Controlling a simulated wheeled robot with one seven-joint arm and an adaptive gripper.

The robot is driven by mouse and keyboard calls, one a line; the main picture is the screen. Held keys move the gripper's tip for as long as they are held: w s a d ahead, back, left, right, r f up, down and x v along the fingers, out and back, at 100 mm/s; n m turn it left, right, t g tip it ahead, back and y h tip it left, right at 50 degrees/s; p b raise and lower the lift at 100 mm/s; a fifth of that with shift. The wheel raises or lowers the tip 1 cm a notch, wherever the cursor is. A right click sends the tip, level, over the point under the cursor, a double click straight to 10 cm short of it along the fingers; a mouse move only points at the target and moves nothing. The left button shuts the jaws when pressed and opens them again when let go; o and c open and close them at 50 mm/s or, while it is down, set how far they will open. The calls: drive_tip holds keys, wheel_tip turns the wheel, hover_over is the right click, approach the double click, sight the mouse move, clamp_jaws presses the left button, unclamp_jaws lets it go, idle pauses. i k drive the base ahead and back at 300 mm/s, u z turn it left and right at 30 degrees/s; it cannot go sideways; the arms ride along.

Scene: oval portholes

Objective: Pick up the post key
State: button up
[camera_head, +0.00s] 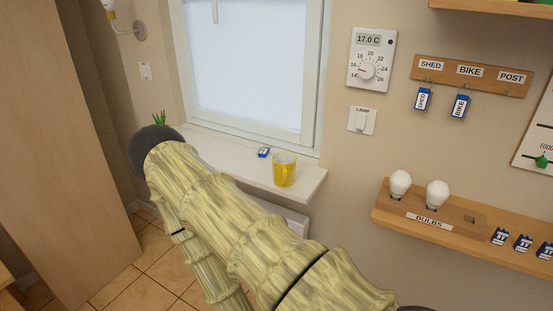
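A small blue and white key tag (263,152) lies on the white window sill (225,157), left of a yellow mug. Its label is too small to read. On the wooden key rack (472,75), the place marked POST has no key under it. The shed key (423,98) and the bike key (460,105) hang under their own labels. My arm crosses the lower middle of the view in front of the sill. My gripper is not in view.
The yellow mug (285,172) stands near the sill's right end, close to the tag. A green plant (159,118) shows behind my arm. A wooden shelf (480,228) at right holds white bulbs (437,194) and several small blue items (523,243). A tall wooden panel (55,140) stands at left.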

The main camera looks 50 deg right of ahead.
sight(264, 151)
drive_tip(key=k, duration=0.2)
drive_tip(key=z, duration=0.85)
